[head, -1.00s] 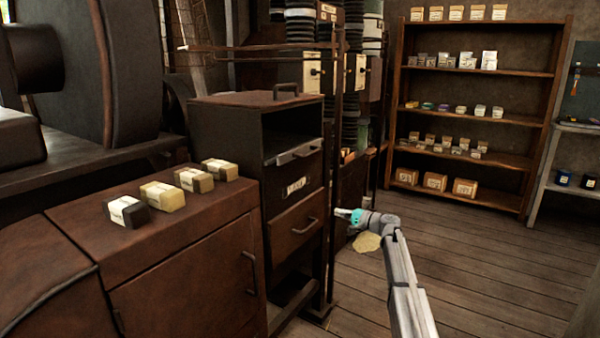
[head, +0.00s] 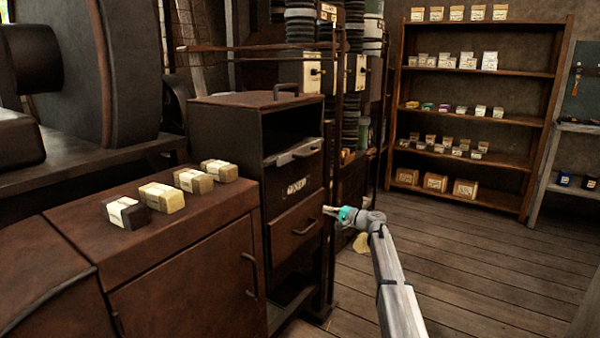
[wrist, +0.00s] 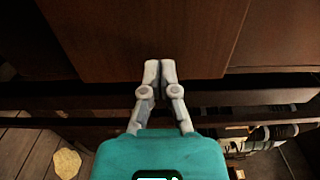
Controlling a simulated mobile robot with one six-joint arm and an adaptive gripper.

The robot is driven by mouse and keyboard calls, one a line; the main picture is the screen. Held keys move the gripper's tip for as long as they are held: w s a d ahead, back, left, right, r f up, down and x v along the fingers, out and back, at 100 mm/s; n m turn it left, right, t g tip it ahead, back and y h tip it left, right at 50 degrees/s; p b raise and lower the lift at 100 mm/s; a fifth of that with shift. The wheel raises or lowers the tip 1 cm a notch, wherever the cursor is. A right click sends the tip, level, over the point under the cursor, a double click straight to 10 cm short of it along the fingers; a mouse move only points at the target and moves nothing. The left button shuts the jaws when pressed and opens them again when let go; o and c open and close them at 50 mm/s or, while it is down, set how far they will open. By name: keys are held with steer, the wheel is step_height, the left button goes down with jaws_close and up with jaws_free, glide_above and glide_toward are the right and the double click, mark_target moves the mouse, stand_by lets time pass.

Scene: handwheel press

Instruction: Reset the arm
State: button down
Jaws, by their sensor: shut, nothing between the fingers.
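My gripper (head: 328,209) is at the end of my grey arm (head: 392,265), in front of the dark cabinet (head: 222,140), close to the handle side of its lower drawer (head: 290,228). In the wrist view the two fingers of my gripper (wrist: 160,68) meet at their tips with nothing between them. A brown wooden panel (wrist: 145,30) lies beyond the fingertips in that view. I cannot tell whether the fingertips touch it.
Several wrapped blocks (head: 160,197) stand on the brown cupboard (head: 185,285) at left. A wooden shelf (head: 480,77) with many small boxes is at the back right. The plank floor (head: 480,245) is clear at right. A pale patch (wrist: 66,162) lies on the floor.

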steer(key=s+a+f+n+g+h, duration=0.15)
steer(key=s+f, duration=0.25)
steer(key=s, duration=0.5)
steer(key=s+f+n+g+h+p, duration=0.1)
steer(key=s+f+n+g+h, duration=0.2)
steer(key=s, duration=0.6)
steer(key=s+a+f+n+g+h, duration=0.1)
steer(key=s+f+g+h, duration=0.1)
steer(key=s+f, duration=0.45)
steer(key=s+d+f+n+g+h+p, duration=0.15)
steer(key=s+d+h, duration=0.3)
steer(key=s, duration=0.75)
steer(key=s+d+f+g+h+p, duration=0.15)
steer(key=s+d+h, duration=0.3)
steer(key=s, duration=0.85)
step_height(320, 180, up, 38)
steer(key=p, duration=3.6)
steer(key=shift+w, duration=0.2)
steer(key=shift+g+y, duration=0.25)
